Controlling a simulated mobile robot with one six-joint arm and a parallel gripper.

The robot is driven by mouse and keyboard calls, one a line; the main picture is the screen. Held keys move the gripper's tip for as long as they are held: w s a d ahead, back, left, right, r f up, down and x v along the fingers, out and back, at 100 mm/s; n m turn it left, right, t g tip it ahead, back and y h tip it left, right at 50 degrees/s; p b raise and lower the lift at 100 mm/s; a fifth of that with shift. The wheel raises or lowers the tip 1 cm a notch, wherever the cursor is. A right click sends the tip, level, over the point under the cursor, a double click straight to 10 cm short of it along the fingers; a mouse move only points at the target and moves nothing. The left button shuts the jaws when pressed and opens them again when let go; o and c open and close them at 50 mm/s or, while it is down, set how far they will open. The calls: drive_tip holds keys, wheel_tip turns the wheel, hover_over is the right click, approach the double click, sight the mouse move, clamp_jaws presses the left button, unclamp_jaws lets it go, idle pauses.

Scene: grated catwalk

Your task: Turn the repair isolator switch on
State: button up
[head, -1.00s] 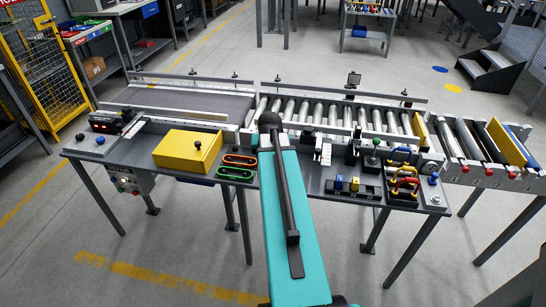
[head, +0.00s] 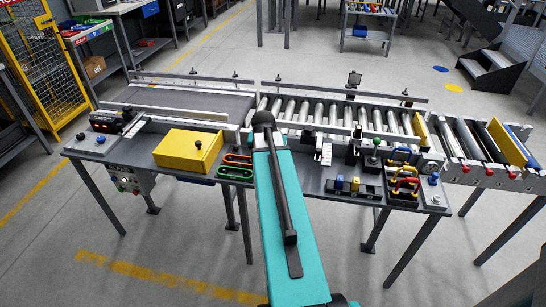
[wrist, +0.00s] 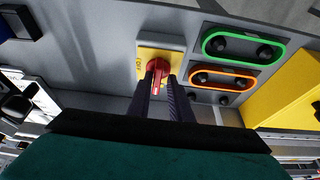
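The isolator switch is a red rotary knob (wrist: 158,72) on a yellow plate (wrist: 147,54) in the wrist view. Lettering that looks like OFF shows on the plate left of the knob. My gripper (wrist: 160,84) is at the knob, with one dark finger on each side of its red handle. The fingers are apart with the handle between them. I cannot tell whether they press on it. In the head view my teal arm (head: 288,220) reaches over the workbench and hides the switch and the gripper.
Close to the switch are a green-rimmed handle (wrist: 243,47) and an orange-rimmed handle (wrist: 222,78). A yellow box (head: 188,149) stands on the bench (head: 318,185) left of my arm. Padlocks (head: 405,182) and small blocks (head: 353,185) are on the right. A roller conveyor (head: 330,112) runs behind.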

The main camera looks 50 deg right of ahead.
drive_tip(key=shift+o, duration=0.7)
drive_tip(key=shift+s, duration=0.1)
drive_tip(key=shift+s+r, duration=0.1)
drive_tip(key=shift+r, duration=0.25)
drive_tip(key=b+v, duration=0.1)
drive_tip(key=v, duration=1.2)
drive_tip(key=shift+a, duration=0.1)
